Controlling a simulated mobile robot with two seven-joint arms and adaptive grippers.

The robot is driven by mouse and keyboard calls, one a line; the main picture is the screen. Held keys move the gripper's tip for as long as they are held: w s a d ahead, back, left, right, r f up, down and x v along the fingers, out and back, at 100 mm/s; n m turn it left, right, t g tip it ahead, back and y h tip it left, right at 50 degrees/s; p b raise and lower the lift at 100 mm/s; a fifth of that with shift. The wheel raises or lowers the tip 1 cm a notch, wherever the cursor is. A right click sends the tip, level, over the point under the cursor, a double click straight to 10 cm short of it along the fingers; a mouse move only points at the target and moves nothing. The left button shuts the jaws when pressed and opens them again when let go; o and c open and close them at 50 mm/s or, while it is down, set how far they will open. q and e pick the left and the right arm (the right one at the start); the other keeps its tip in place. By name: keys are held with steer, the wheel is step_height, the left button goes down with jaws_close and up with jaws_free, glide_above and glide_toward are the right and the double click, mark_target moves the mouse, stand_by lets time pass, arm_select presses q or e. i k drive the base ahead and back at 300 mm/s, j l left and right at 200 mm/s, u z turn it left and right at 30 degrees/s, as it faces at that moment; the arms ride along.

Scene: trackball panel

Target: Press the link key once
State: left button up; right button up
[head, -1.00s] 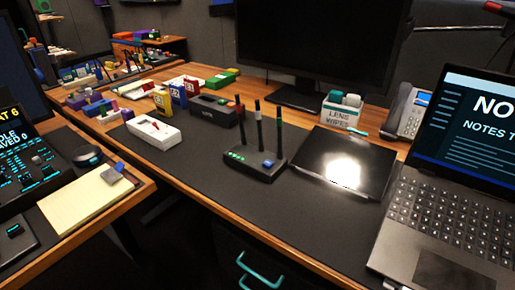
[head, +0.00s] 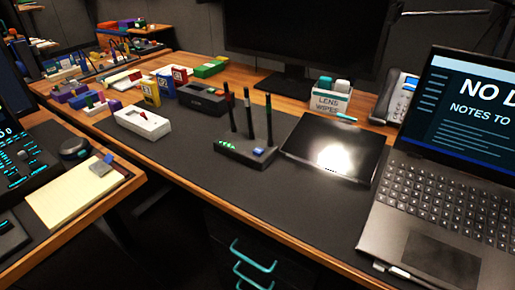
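A dark box (head: 235,155) with upright black antennas stands on the desk mat in the middle of the head view. A small blue key (head: 258,152) sits on its top at the right end. Several green lights (head: 227,145) glow at its left end. I cannot read any label on the key, so I cannot confirm that it is the link key. Neither of my grippers is in view.
A black tablet (head: 335,145) lies right of the box, with a laptop (head: 435,200) beyond it. A white device (head: 142,122) and a dark block (head: 203,98) lie to the left. The mat in front of the box is clear. Teal drawer handles (head: 253,255) show below the desk.

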mark_target(258, 151)
steer(key=k+l, duration=0.1)
steer(key=l, duration=0.2)
steer(key=k+l+u, duration=0.15)
steer(key=l, duration=0.5)
steer(key=i+l+u, duration=0.1)
steer(key=l, duration=0.35)
steer(key=i+l, duration=0.1)
steer(key=l, duration=0.3)
steer(key=l+u, duration=0.15)
steer(key=l, duration=0.3)
steer(key=i, duration=0.05)
